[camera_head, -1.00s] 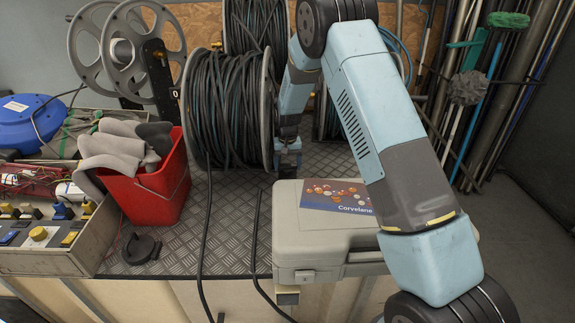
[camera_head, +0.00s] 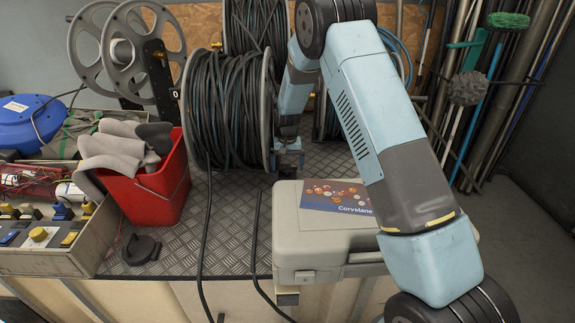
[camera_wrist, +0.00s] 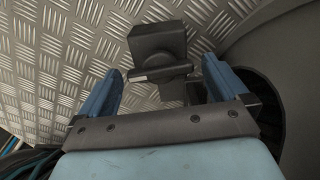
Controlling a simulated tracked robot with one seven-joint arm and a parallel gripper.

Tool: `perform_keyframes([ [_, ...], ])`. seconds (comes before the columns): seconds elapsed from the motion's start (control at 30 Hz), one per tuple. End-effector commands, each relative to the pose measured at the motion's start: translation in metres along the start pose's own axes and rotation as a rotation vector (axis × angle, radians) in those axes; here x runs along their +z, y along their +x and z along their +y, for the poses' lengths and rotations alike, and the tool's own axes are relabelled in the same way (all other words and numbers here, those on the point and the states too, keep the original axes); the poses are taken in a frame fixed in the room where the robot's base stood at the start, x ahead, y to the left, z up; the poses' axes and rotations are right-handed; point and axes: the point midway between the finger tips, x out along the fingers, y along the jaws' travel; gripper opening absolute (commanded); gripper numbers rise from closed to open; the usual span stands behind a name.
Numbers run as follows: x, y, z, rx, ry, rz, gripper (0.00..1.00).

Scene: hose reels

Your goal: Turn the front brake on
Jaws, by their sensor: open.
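The front hose reel (camera_head: 222,110), wound with dark hose, stands on the chequered metal deck. My gripper (camera_head: 289,156) is low beside the reel's right flange, partly hidden by my own arm in the head view. In the wrist view my gripper (camera_wrist: 163,78) is open, with its two blue fingers apart. A dark block with a flat, lever-like bar (camera_wrist: 160,72), which looks like the brake, lies between and just beyond the fingertips. I cannot tell whether either finger touches it. The brake's setting cannot be read.
A grey case (camera_head: 325,245) with a leaflet on top stands close in front of my gripper. A red bucket (camera_head: 150,197) with grey gloves is to the left. A second reel (camera_head: 255,25) stands behind. Loose hose (camera_head: 205,235) hangs over the deck's front edge.

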Motion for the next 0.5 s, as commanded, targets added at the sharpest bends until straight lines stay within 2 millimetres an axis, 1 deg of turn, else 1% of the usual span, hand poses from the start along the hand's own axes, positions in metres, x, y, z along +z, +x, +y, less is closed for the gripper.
perform_keyframes([
  [0.17, 0.001, 0.0, 0.0, 0.0, -0.001, -0.001, 1.0],
  [0.27, 0.0, -0.006, 0.0, 0.0, -0.001, 0.0, 1.0],
  [0.37, 0.0, -0.018, 0.0, -0.001, 0.0, 0.001, 1.0],
  [0.5, 0.0, -0.043, 0.0, -0.001, 0.0, 0.001, 1.0],
])
